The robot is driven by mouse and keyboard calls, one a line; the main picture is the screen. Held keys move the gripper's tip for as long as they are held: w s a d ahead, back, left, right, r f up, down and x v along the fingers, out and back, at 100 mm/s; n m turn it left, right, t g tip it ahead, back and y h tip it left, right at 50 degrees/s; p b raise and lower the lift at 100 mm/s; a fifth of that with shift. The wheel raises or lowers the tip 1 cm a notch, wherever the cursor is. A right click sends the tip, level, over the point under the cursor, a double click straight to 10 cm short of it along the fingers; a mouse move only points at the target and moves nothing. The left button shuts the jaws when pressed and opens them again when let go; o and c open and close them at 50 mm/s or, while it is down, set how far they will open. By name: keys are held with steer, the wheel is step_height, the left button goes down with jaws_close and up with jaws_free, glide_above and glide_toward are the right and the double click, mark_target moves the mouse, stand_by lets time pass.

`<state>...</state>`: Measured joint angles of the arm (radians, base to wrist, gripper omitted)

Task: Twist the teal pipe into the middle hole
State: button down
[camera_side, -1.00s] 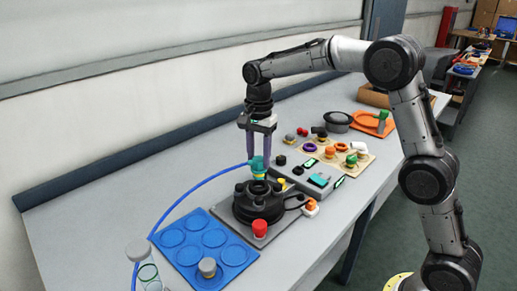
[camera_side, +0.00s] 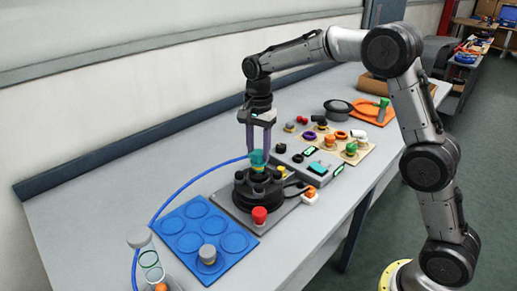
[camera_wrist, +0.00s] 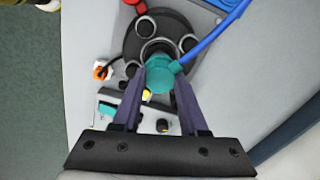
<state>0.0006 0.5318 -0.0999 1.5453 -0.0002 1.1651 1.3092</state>
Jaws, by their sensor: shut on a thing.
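The teal pipe (camera_side: 258,158) stands upright between my fingers, with a blue hose running off it to the left in the side view. My gripper (camera_side: 258,153) is shut on it; the wrist view shows a finger on each side of the teal pipe (camera_wrist: 160,74). The round black tank base (camera_side: 258,192) has several ringed holes. The pipe is at the middle of this base. In the wrist view a ring of the middle hole (camera_wrist: 156,46) shows just beyond the pipe. The pipe's lower end is hidden there, so its seating depth cannot be told.
A red knob (camera_side: 259,215) and an orange-and-white part (camera_side: 310,195) stand by the base. A blue mat (camera_side: 190,241) with round recesses lies at left. A grey control box (camera_side: 300,168) and a beige tray (camera_side: 368,153) with several fittings are behind. The blue hose (camera_side: 195,180) arcs over the table.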

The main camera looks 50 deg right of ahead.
steer(key=shift+f, duration=0.25)
stand_by(0.4)
steer(key=shift+f, duration=0.35)
steer(key=shift+f, duration=0.75)
stand_by(1.5)
jaws_free()
stand_by(0.4)
stand_by(0.4)
steer(key=shift+r, duration=3.5)
steer(key=shift+c, duration=0.2)
